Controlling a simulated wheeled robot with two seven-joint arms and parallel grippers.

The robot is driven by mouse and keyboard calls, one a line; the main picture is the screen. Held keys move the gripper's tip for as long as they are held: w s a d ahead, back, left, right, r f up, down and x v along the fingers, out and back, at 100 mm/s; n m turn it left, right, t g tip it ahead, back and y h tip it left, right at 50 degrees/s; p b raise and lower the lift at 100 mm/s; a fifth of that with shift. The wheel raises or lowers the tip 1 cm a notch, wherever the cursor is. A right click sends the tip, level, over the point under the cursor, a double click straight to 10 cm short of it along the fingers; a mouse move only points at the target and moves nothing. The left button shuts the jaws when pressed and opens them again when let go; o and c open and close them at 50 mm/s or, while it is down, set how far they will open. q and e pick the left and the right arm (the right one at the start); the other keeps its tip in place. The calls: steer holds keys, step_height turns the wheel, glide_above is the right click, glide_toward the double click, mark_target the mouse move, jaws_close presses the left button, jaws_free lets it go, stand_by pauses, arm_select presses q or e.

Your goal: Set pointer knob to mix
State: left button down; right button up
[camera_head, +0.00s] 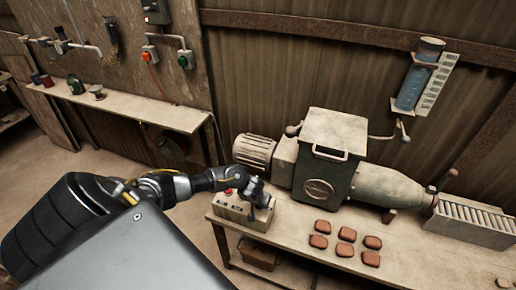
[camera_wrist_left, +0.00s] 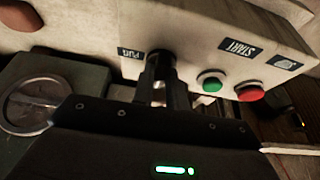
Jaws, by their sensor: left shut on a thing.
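The control box (camera_head: 238,209) sits at the left end of the workbench, and its pale face (camera_wrist_left: 200,30) fills the upper part of the left wrist view. My left gripper (camera_head: 261,197) is at the right part of the box. In the left wrist view its fingers (camera_wrist_left: 165,76) are shut on the pointer knob against the face. The fingers hide most of the knob, so I cannot tell where it points. A PUG label (camera_wrist_left: 131,53) shows beside it; no MIX label is visible. My right gripper is not in view.
A green button (camera_wrist_left: 210,79) and a red button (camera_wrist_left: 250,92) stand close to the fingers, near a START label (camera_wrist_left: 241,48). The pug mill (camera_head: 325,165) stands behind the box. Several reddish tiles (camera_head: 346,235) lie on the bench (camera_head: 420,262).

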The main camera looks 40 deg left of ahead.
arm_select(q)
steer(key=shift+w+a+r, duration=0.15)
steer(key=shift+w+r, duration=0.2)
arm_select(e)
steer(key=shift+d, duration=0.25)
arm_select(q)
steer(key=c, duration=1.8)
jaws_free()
steer(key=shift+c, duration=0.2)
steer(key=o, duration=0.4)
steer(key=shift+f, duration=0.1)
steer(key=shift+o, duration=0.2)
steer(key=shift+s+f, duration=0.1)
steer(key=shift+s, duration=0.05)
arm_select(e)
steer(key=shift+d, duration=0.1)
arm_select(q)
steer(key=v, duration=1)
steer(key=shift+s+r, duration=0.15)
steer(key=shift+r, duration=0.25)
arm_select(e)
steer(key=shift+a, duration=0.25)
arm_select(q)
steer(key=shift+d, duration=0.2)
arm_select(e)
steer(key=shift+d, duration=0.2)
